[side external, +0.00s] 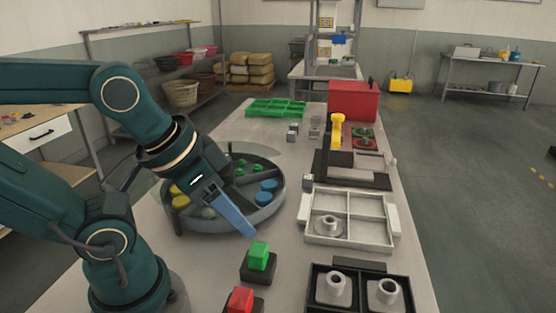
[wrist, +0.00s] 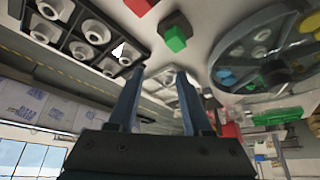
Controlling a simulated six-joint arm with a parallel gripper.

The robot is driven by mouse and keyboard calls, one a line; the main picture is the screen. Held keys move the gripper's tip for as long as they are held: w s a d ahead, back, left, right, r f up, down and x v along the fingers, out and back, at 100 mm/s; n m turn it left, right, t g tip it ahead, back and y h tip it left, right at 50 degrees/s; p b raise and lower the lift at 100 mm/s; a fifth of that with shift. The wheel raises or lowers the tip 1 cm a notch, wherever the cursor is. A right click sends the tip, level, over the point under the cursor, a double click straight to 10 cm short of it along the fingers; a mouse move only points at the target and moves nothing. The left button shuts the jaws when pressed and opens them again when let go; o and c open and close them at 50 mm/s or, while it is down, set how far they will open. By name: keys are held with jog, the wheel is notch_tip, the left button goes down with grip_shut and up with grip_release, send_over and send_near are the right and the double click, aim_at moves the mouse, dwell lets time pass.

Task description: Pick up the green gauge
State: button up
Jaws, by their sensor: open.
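A green block (side external: 259,256) on a dark base stands on the bench front, right of the round tank; it also shows in the wrist view (wrist: 176,38). Small green and red round pieces (side external: 362,133) lie on a dark plate farther back, right of the yellow-handled device. I cannot tell which green item is the gauge. My gripper (side external: 250,233) is over the tank's right front rim, with blue fingers slanting down to the right. In the wrist view the fingers (wrist: 158,72) are apart, with nothing between them.
The round tank (side external: 282,200) holds yellow, green and blue pieces in compartments. A red block (side external: 240,299) stands nearer the front. A white divided tray (side external: 390,230) and a black tray with flanged parts (side external: 312,290) lie right. A green crate (side external: 275,108) and red box (side external: 352,101) stand behind.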

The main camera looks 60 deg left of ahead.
jog(key=o, duration=0.5)
jog(key=m+g, duration=0.3)
jog(key=m, duration=0.5)
send_over(255, 248)
jog(key=d, duration=0.2)
jog(key=f, duration=0.2)
jog(key=shift+s+a+f, duration=0.2)
jog(key=shift+f, duration=0.2)
jog(key=f, duration=0.1)
jog(key=f+g, duration=0.1)
jog(key=a+f+m+g, duration=0.1)
jog(key=shift+w+a+f, duration=0.1)
jog(key=shift+w+f, duration=0.25)
jog(key=shift+w, duration=0.05)
jog(key=shift+s+a+f+g, duration=0.1)
jog(key=shift+f+g, duration=0.05)
jog(key=shift+f, duration=0.3)
jog(key=shift+s+a+f+g, duration=0.1)
jog(key=shift+f+g, duration=0.05)
jog(key=shift+f, duration=2.55)
